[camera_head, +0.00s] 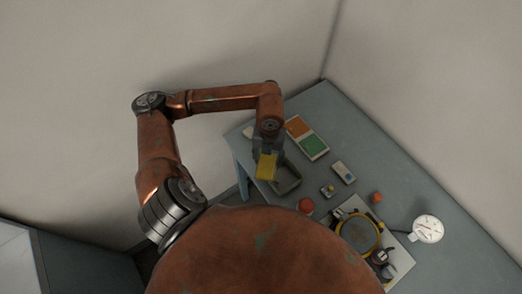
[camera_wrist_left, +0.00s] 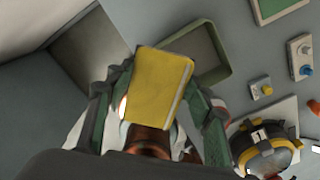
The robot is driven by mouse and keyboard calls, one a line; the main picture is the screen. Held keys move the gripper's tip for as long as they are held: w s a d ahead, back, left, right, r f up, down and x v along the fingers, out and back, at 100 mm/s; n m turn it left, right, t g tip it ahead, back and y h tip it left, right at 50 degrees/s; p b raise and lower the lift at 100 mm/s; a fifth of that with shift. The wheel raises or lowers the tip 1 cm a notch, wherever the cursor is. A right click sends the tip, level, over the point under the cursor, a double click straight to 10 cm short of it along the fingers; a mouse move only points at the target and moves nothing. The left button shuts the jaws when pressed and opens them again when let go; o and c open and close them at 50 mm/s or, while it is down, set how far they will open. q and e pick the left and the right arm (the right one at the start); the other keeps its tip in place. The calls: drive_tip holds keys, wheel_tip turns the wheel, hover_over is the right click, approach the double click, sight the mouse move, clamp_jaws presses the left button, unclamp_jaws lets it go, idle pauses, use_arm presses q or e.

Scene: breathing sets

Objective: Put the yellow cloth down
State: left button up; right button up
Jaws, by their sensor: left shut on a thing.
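The yellow cloth (camera_head: 266,167) is a small folded block in my left gripper (camera_head: 267,152), held at the near left end of the blue-grey table. In the left wrist view the yellow cloth (camera_wrist_left: 158,84) sits between the two fingers of my left gripper (camera_wrist_left: 160,95). The gripper is shut on it. The cloth overlaps the left side of a shallow green-grey tray (camera_head: 290,184) in the head view; the tray's rim also shows in the left wrist view (camera_wrist_left: 212,77). I cannot tell the cloth's exact height above the table. My right gripper is not in view.
The table (camera_head: 345,115) also holds an orange and green board (camera_head: 307,138), small switch boxes (camera_head: 343,172), a red round item (camera_head: 306,205), a yellow-rimmed mask (camera_head: 358,232) on a pale mat, and a white gauge (camera_head: 428,229). The table's far end is clear.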

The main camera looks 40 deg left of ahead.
use_arm(q)
drive_tip(key=w+a+f, duration=0.2)
drive_tip(key=a, duration=0.1)
drive_tip(key=w+a+f+p, duration=0.1)
drive_tip(key=w+a+f, duration=0.5)
drive_tip(key=shift+a+f+p, duration=0.15)
drive_tip(key=shift+f+p, duration=0.1)
drive_tip(key=shift+p, duration=0.05)
drive_tip(key=shift+w+a+f, duration=0.3)
drive_tip(key=shift+a+f, duration=0.1)
drive_tip(key=shift+f, duration=0.25)
wheel_tip(320, 180, down, 3)
drive_tip(key=shift+r+p, duration=0.1)
drive_tip(key=shift+p, duration=0.35)
drive_tip(key=shift+f, duration=0.3)
drive_tip(key=o, duration=1)
drive_tip(key=shift+r, duration=0.1)
